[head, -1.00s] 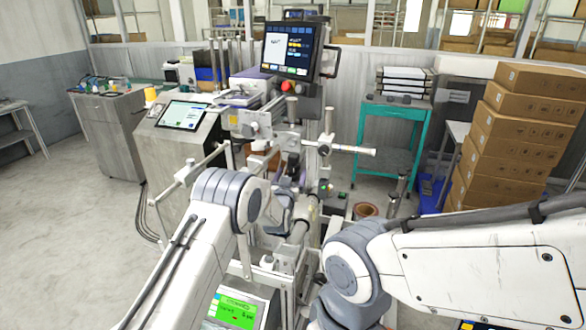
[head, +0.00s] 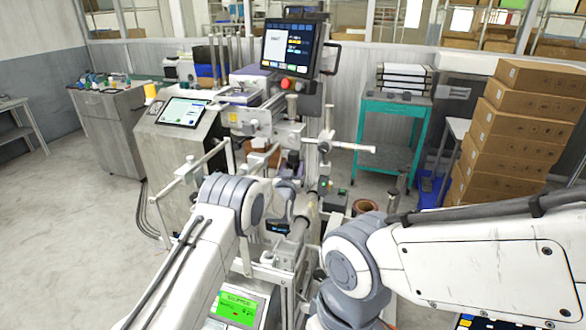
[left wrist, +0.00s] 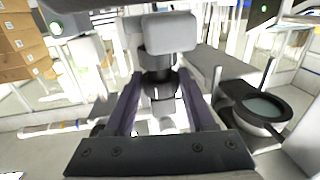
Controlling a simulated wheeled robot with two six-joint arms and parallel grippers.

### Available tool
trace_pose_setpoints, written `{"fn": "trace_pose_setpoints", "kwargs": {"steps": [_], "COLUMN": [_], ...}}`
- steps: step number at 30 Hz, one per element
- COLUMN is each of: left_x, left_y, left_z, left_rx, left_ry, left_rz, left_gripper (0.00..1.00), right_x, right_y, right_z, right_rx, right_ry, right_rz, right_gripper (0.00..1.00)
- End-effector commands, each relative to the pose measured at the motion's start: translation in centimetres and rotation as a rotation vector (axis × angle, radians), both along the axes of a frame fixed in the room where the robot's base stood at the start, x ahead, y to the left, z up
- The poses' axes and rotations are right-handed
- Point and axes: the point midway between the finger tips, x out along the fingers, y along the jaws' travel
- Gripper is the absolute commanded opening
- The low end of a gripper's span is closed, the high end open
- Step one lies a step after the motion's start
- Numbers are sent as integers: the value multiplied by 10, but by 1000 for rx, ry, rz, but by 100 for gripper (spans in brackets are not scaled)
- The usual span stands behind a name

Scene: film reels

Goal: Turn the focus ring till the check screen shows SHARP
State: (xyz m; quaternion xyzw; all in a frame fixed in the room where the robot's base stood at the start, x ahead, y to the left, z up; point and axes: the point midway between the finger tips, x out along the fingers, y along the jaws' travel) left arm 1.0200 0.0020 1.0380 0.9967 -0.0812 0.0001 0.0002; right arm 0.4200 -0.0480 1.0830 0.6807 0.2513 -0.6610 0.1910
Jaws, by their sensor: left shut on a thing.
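The focus ring (left wrist: 160,90) is on a dark lens barrel below a pale housing, seen in the left wrist view. My left gripper (left wrist: 161,82) has its two dark purple fingers on either side of the barrel and is shut on the ring. In the head view the arm's wrist hides the ring and fingertips. A small green screen (head: 237,307) shows at the bottom of the head view, its text too small to read surely. A larger dark monitor (head: 291,47) is on top of the machine. My right arm shows at the right, its gripper out of view.
A slanted control panel (head: 183,111) on a metal cabinet stands left of the machine. A teal cart (head: 395,107) and stacked cardboard boxes (head: 520,130) stand to the right. A pale horizontal bar (head: 350,147) juts from the machine. The floor at the left is clear.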

Motion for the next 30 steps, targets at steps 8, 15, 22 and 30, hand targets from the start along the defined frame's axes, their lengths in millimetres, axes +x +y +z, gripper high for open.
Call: {"fn": "trace_pose_setpoints", "kwargs": {"steps": [8,15,22,30], "left_x": [0,0,0,0], "left_y": [-5,-5,-5,-5], "left_z": [-3,0,1,1], "left_rx": [0,0,0,0], "left_ry": [-7,-6,-1,-1], "left_rz": [124,241,267,265], "left_gripper": [0,0,0,82], "right_x": [0,0,0,0], "right_y": [0,0,0,0], "right_z": [-25,-33,-33,-33], "right_rx": [0,0,0,0], "right_ry": [0,0,0,0], "right_rz": [0,0,0,0], "right_gripper": [63,63,63,63]}}
